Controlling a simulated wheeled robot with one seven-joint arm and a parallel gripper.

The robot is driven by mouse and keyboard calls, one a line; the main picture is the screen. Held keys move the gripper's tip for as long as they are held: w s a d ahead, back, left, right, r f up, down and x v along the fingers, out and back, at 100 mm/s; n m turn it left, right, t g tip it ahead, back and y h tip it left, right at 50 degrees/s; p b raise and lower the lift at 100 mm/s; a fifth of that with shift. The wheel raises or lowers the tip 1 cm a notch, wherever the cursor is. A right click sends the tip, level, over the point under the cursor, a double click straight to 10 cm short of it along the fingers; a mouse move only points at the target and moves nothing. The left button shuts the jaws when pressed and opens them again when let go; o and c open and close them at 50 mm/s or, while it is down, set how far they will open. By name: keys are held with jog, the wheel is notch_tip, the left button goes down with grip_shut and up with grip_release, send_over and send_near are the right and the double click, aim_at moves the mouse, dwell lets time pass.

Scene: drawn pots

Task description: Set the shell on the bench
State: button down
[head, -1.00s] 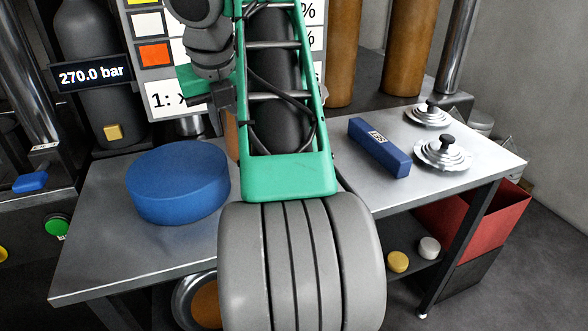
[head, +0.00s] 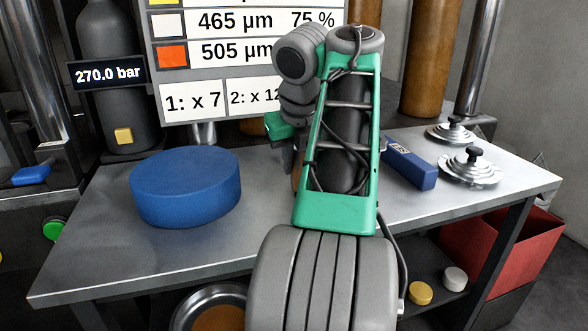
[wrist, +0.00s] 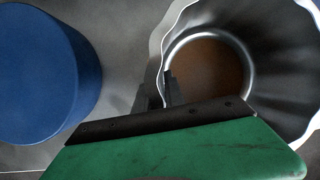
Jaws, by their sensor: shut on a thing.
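The shell (wrist: 290,110) is a shiny metal cup with a wavy, fluted rim and a brown round bottom, seen from above in the wrist view. My gripper (wrist: 158,90) is shut on its left wall, with one dark finger inside the rim and one outside. In the head view my arm hides the shell and most of the gripper. The bench (head: 110,262) is a grey metal table; its top also shows in the wrist view (wrist: 122,60). I cannot tell whether the shell touches it.
A thick blue disc (head: 185,190) stands on the bench to the left, close to the shell in the wrist view (wrist: 40,75). A blue block (head: 412,168) and two stepped metal lids (head: 470,170) (head: 452,133) lie at the right. The front left bench top is clear.

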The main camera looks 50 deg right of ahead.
jog(key=shift+f, duration=0.1)
jog(key=c, duration=1.4)
grip_release()
jog(key=p+v, duration=1)
jog(key=v, duration=0.2)
jog(key=shift+p, duration=0.4)
